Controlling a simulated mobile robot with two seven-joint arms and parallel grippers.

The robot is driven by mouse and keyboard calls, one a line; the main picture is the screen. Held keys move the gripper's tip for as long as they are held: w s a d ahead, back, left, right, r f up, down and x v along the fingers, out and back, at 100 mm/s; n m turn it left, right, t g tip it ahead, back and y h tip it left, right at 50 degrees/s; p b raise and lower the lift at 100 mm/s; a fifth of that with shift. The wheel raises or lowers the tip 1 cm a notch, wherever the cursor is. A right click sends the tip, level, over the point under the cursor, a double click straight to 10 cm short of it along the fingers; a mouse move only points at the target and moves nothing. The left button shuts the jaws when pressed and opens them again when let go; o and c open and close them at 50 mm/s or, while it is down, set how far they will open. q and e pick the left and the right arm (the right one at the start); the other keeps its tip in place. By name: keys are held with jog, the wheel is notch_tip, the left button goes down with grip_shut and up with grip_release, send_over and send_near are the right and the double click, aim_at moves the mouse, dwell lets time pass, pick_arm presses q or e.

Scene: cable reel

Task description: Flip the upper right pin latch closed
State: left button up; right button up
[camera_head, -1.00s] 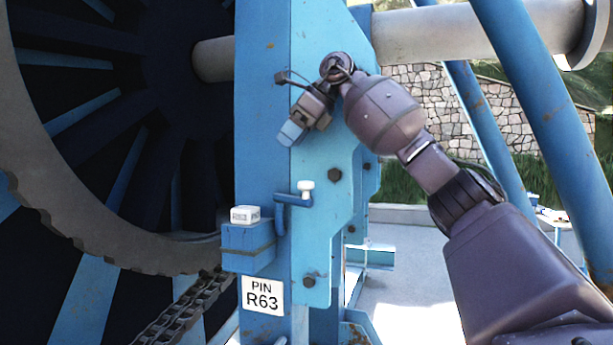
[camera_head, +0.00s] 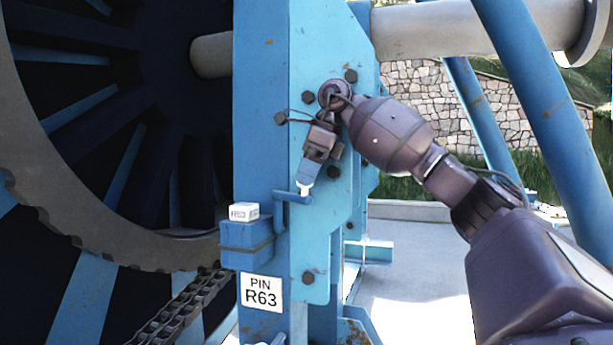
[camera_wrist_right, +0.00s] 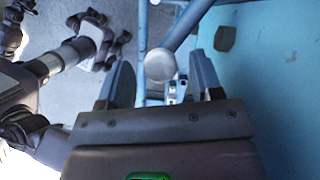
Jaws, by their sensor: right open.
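The pin latch (camera_head: 288,197) is a blue bent rod on the blue steel upright, above the "PIN R63" label. Its rod runs sideways, with a pale knob at its right end, mostly hidden by my gripper in the head view. My right gripper (camera_head: 306,182) points down at the knob, in front of the upright. It is open, and its fingers (camera_wrist_right: 160,85) stand apart on either side of the knob. My left gripper is not seen.
A blue block (camera_head: 247,245) with a small white tag (camera_head: 244,212) stands left of the latch. The large reel (camera_head: 110,235) fills the left, with a chain (camera_head: 185,308) below.

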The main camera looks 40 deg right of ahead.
jog(key=shift+w+f, duration=0.1)
jog(key=shift+f, duration=0.2)
jog(key=shift+a, duration=0.1)
grip_shut()
